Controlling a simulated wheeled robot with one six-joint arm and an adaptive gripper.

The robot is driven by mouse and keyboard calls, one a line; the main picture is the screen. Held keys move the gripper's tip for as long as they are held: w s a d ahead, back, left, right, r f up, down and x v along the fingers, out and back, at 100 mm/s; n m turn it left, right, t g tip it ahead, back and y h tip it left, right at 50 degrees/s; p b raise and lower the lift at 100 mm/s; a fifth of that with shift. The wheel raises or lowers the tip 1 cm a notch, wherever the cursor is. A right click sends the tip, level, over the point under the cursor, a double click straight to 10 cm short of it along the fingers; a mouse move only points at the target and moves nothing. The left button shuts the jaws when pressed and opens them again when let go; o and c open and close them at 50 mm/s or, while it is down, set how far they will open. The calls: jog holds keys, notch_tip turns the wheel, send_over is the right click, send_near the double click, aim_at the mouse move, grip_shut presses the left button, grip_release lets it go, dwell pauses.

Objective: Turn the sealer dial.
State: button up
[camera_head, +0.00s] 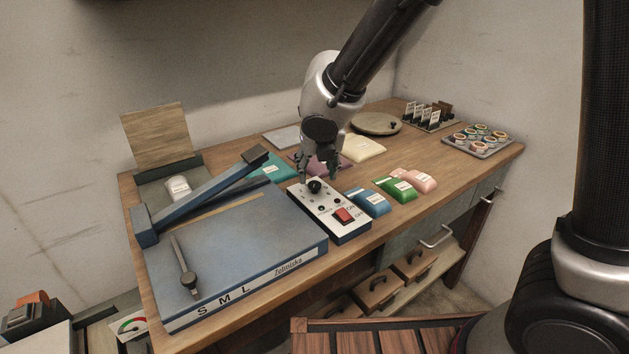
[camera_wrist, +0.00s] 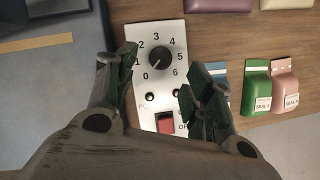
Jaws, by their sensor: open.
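The sealer dial (camera_head: 315,186) is a round black knob on the white face of the sealer's control box (camera_head: 326,204). In the wrist view the dial (camera_wrist: 160,57) stands among printed numbers from 0 to 6, and a pale mark on it appears to point toward the lower left, near the 1 or 0. My gripper (camera_head: 318,176) is above the box. In the wrist view my gripper (camera_wrist: 158,72) is open and empty, its fingers to either side of and below the dial, apart from it. A red switch (camera_head: 344,215) sits on the box's near end.
The blue sealer (camera_head: 240,240) with its raised arm (camera_head: 205,196) stands left of the box. Blue (camera_head: 366,202), green (camera_head: 395,188) and pink (camera_head: 418,181) packets lie to the right. A round plate (camera_head: 376,124) and a tray of rolls (camera_head: 478,140) are farther back.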

aim_at(315, 184)
jog(key=x, duration=0.5)
jog(key=shift+w+f, duration=0.1)
jog(key=shift+f, duration=0.05)
jog(key=c, duration=1)
